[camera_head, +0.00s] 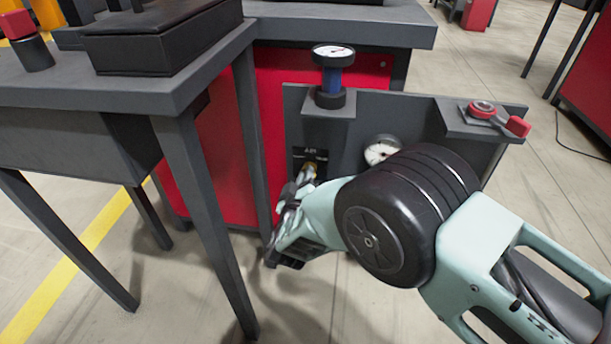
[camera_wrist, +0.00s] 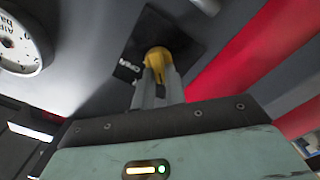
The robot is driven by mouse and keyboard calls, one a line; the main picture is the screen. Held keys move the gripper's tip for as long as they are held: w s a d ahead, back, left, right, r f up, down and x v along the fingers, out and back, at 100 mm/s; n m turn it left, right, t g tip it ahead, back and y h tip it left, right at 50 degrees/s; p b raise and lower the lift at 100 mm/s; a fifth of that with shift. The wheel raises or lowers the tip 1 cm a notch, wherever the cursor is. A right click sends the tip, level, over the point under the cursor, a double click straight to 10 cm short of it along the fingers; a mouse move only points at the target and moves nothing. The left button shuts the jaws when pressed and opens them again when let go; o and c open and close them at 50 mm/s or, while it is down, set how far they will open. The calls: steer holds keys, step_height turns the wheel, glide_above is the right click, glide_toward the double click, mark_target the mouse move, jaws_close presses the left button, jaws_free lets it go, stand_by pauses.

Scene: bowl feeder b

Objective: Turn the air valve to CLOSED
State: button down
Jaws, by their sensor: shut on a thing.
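The handle's exact angle cannot be told.
A round gauge (camera_wrist: 20,45) is beside the valve; it also shows in the head view (camera_head: 381,151). A blue-bodied gauge (camera_head: 333,72) stands above the panel. A red-tipped lever (camera_head: 500,118) sits on a bracket at right. A grey table (camera_head: 190,85) stands close at left.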

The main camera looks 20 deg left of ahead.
steer(key=shift+s+d+f, duration=0.1)
steer(key=shift+f, duration=0.05)
steer(key=c, duration=1.4)
jaws_free()
steer(key=shift+c, duration=0.2)
steer(key=p+v, duration=0.5)
steer(key=v, duration=1.2)
steer(key=shift+s, duration=0.15)
steer(key=shift+d, duration=0.1)
